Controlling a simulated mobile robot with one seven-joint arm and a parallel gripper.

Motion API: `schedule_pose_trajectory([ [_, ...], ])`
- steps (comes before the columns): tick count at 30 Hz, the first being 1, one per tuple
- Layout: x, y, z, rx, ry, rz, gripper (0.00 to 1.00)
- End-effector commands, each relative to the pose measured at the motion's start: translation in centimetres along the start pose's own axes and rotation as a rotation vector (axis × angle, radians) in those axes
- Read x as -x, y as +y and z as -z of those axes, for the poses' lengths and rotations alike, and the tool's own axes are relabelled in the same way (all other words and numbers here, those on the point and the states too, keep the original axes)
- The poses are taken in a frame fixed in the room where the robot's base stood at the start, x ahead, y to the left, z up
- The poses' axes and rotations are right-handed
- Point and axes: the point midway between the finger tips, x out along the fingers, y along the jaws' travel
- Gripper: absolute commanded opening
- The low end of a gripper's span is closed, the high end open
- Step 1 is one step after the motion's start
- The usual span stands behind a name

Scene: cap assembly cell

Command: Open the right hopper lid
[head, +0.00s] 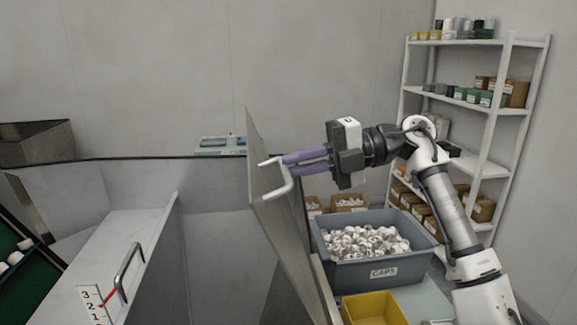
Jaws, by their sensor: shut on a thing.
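The right hopper lid (262,150) is a grey metal panel standing steeply, swung up to the right of the open hopper bay (225,250). Its white bar handle (284,188) is on the side facing my arm. My gripper (289,165), with purple fingers, comes from the right and is shut on this handle. The exact contact of the fingertips is partly hidden by the handle and lid.
A pale panel with a handle (128,268) and a number scale lies at the left. A grey CAPS bin (340,272) full of white caps and a yellow bin (375,308) stand below my arm. A white shelf rack (490,130) rises behind at right.

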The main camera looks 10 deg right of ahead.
Motion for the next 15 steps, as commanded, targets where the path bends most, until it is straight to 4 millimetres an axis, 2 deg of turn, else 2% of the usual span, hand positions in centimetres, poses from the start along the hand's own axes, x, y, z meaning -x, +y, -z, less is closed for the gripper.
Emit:
schedule_pose_trajectory([
  [12,0.17,0.07,-0.06,0.000,-0.003,-0.007,0.00],
  [13,0.16,0.07,-0.06,0.000,-0.003,-0.007,0.14],
  [15,0.15,0.06,-0.05,0.000,-0.002,-0.006,0.24],
])
